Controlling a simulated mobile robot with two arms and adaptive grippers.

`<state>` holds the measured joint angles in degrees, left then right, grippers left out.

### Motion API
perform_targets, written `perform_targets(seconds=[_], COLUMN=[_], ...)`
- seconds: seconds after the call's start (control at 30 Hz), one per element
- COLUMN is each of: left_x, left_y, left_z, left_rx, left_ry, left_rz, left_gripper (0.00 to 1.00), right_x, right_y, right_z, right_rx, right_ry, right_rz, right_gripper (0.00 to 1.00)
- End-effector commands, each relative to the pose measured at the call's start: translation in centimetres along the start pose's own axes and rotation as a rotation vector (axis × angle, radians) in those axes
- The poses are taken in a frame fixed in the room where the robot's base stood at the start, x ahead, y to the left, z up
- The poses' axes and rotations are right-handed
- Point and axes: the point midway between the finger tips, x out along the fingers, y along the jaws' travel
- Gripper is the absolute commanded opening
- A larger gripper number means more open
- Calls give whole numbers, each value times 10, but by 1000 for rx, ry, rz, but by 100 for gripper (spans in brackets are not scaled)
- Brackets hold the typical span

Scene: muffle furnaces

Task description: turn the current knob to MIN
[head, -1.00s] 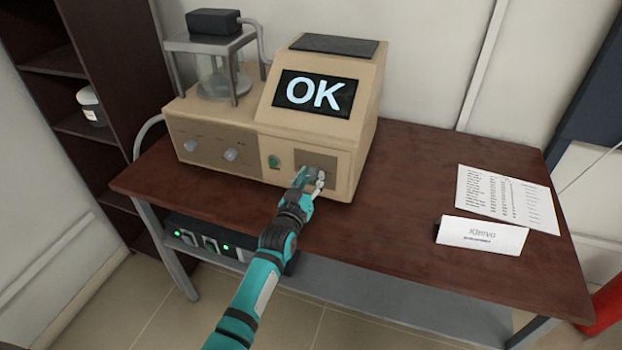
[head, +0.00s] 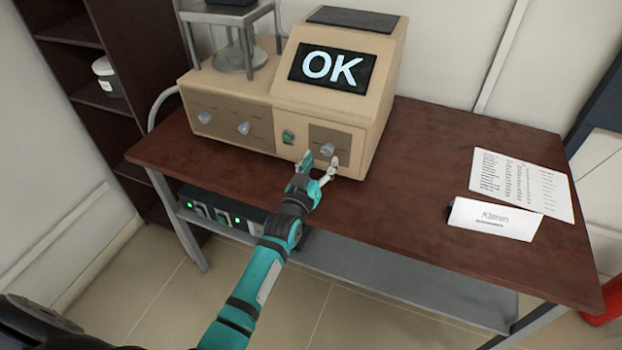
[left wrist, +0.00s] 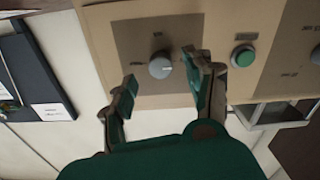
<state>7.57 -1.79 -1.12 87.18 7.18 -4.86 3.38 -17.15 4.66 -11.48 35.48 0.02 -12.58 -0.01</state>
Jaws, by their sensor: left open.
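The beige device (head: 362,118) stands on the brown table, its screen showing "OK". A grey knob (head: 327,149) sits on the dark panel at the right of its front; it also shows in the left wrist view (left wrist: 160,67), its label too small to read. My left gripper (head: 320,164) is open just in front of this knob. In the left wrist view, the fingers of the left gripper (left wrist: 160,76) are spread either side of the knob, with nothing between them touching it. Two more knobs (head: 205,118) (head: 244,128) are on the left panel. My right gripper is not in view.
A green button (head: 288,137) is close to the left of the knob. A metal stand with a glass vessel (head: 234,60) is at the back left. A paper sheet (head: 520,182) and white card (head: 494,219) lie right; the table between is clear.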

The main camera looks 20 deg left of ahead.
Motion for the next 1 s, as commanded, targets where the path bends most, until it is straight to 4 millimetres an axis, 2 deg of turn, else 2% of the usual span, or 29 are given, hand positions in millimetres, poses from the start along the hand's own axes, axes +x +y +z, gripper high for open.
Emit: perform_targets(seconds=[0.03,0.2,0.4,0.6,1.0], left_x=[-13,-49,-78,-86,-86], left_y=[0,0,0,0,0], left_z=[2,2,2,1,1], left_rx=[0,0,-1,-1,0], left_ry=[-4,-4,-4,-3,-3], left_rz=[-1,-1,0,0,0], left_gripper=[53,53,53,53,53], right_x=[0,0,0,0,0], right_y=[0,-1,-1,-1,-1], right_z=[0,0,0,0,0], right_rx=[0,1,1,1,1], right_ry=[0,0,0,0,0], right_rz=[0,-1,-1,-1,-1], right_gripper=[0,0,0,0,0])
